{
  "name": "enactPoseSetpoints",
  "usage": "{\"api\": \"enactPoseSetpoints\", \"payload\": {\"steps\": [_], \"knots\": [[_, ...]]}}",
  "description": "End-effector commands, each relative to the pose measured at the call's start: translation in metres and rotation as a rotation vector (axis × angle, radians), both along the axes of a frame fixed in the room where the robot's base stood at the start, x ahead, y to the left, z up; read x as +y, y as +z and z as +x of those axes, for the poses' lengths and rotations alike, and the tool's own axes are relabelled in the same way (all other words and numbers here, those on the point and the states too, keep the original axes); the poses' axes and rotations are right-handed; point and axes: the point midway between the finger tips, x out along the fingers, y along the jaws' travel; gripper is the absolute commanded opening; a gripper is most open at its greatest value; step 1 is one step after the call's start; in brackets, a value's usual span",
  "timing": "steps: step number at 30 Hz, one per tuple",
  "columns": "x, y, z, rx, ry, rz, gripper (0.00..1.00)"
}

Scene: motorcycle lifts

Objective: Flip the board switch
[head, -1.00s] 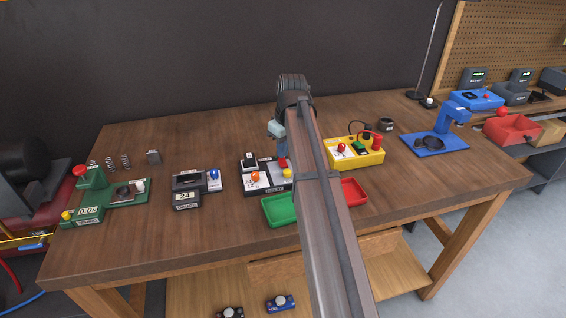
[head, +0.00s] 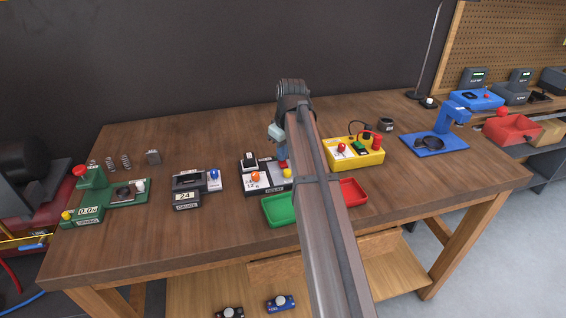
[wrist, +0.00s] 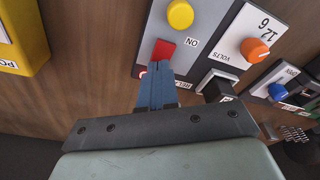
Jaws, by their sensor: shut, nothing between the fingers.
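The grey and black board (head: 262,188) stands in the middle of the bench. It carries an orange knob (wrist: 255,50) marked VOLTS, a yellow button (wrist: 180,14) and a red switch (wrist: 163,50) beside an ON label (wrist: 192,43). My gripper (wrist: 158,66) is shut and empty, its blue fingers pointing at the red switch. In the wrist view the fingertips overlap the switch's near edge; I cannot tell whether they touch it. In the head view my gripper (head: 282,158) is over the board's right back part and mostly hides the switch.
A yellow box (head: 355,153) with red and black plugs stands close to the right. Green (head: 279,210) and red (head: 353,192) trays lie in front. A gauge unit (head: 186,200) with a blue knob is to the left. Bare bench lies between the devices.

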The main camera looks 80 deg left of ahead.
Motion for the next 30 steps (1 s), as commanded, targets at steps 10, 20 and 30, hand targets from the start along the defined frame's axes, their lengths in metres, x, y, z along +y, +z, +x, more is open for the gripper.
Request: {"api": "enactPoseSetpoints", "payload": {"steps": [10,20,30], "knots": [[0.000,-0.005,0.000,0.000,0.000,0.000,0.00],[0.000,-0.006,0.000,0.000,0.000,-0.001,0.00],[0.001,0.012,0.000,0.000,0.000,0.000,0.00]]}}
